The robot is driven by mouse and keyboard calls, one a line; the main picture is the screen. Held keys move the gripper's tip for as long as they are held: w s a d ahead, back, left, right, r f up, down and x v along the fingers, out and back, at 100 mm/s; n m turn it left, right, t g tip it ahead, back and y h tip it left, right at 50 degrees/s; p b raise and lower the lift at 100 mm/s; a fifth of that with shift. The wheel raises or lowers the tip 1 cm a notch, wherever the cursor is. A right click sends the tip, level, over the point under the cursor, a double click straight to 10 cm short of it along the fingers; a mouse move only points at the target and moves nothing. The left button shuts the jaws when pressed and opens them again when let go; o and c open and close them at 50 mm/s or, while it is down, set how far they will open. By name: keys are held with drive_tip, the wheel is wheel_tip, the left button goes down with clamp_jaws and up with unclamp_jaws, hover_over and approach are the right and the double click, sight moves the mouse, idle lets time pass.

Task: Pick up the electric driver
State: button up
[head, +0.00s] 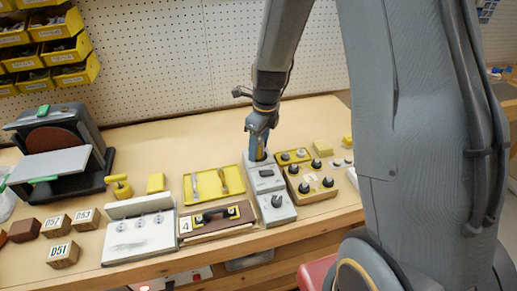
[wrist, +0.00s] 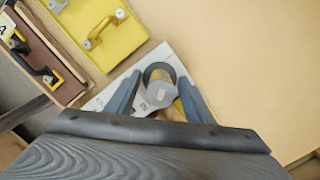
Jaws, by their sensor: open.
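My gripper (head: 258,152) is low over the back end of a grey station (head: 268,180) on the bench. In the wrist view my gripper (wrist: 156,92) has its two fingers apart, one on each side of a round dark-rimmed grey part (wrist: 158,74). This may be the electric driver seen end-on, but I cannot tell for sure. A bit of yellow shows beside the right finger. In the head view the fingers hide most of what stands there. I cannot tell whether the fingers touch it.
Left of the station lie a yellow tray (head: 208,194) with tools and a brown box with a black handle (head: 214,216). A panel with several black knobs (head: 314,186) stands close on the right. A pegboard (head: 150,60) rises behind. Bare bench lies behind the station.

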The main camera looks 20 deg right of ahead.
clamp_jaws()
idle(0.3)
wheel_tip(320, 180, up, 10)
drive_tip(key=shift+r+b, duration=0.1)
drive_tip(key=shift+b, duration=0.8)
drive_tip(key=c, duration=0.8)
unclamp_jaws()
drive_tip(key=shift+c, duration=1.3)
